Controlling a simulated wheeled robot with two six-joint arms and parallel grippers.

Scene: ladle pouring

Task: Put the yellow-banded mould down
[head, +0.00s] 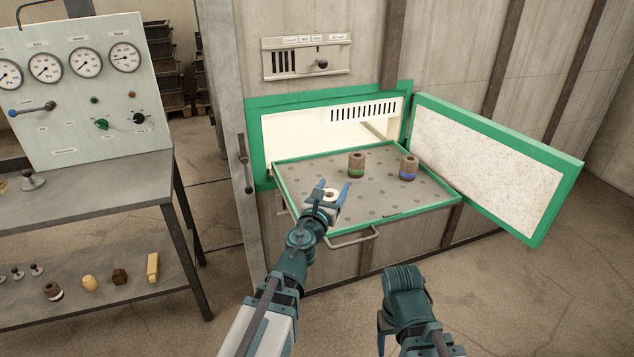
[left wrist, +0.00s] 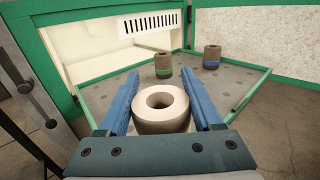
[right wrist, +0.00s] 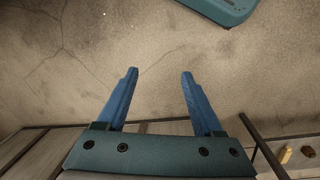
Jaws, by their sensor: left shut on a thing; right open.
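My left gripper (head: 332,189) is shut on a pale ring-shaped mould (head: 331,195). In the left wrist view the mould (left wrist: 160,108) sits upright between the blue fingers, its round hole facing up. Its band is hidden, so I cannot tell the colour. It appears over the near left part of the grey perforated tray (head: 300,170); its height above the tray is unclear. A green-banded mould (head: 356,165) and a blue-banded mould (head: 408,168) stand upright further back on the tray. My right gripper (right wrist: 158,75) is open and empty, away from the tray over the floor.
The tray extends from a green-framed oven opening (head: 285,135); its door (head: 490,160) stands open at the right. A handle (head: 352,237) juts from the tray's front.

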